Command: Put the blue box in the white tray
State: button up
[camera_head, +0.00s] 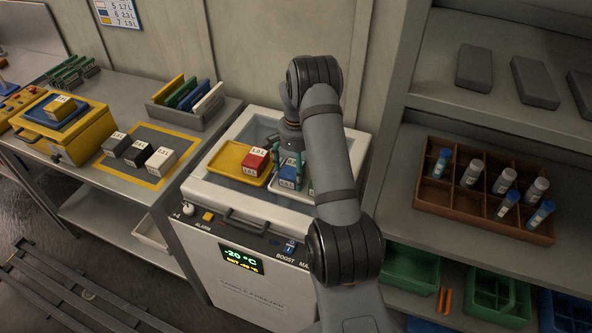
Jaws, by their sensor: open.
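My gripper (290,158) points down over the open top of the white sample freezer (215,196), with its fingers apart. A white flat piece (209,98), possibly the white tray, stands upright at the right end of a grey rack (190,120) on the left bench. My arm hides part of the freezer's right side.
A yellow tray (222,168) holding a red box (256,160) lies left of my gripper. Black, grey and white boxes stand on a yellow-edged mat (117,172). A brown vial crate (432,199) stands on the right shelf.

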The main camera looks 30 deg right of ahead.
jog(key=shift+w+r, duration=0.1)
jog(key=shift+r, duration=0.6)
notch_tip(320, 180, up, 11)
jog(key=shift+b, duration=0.4)
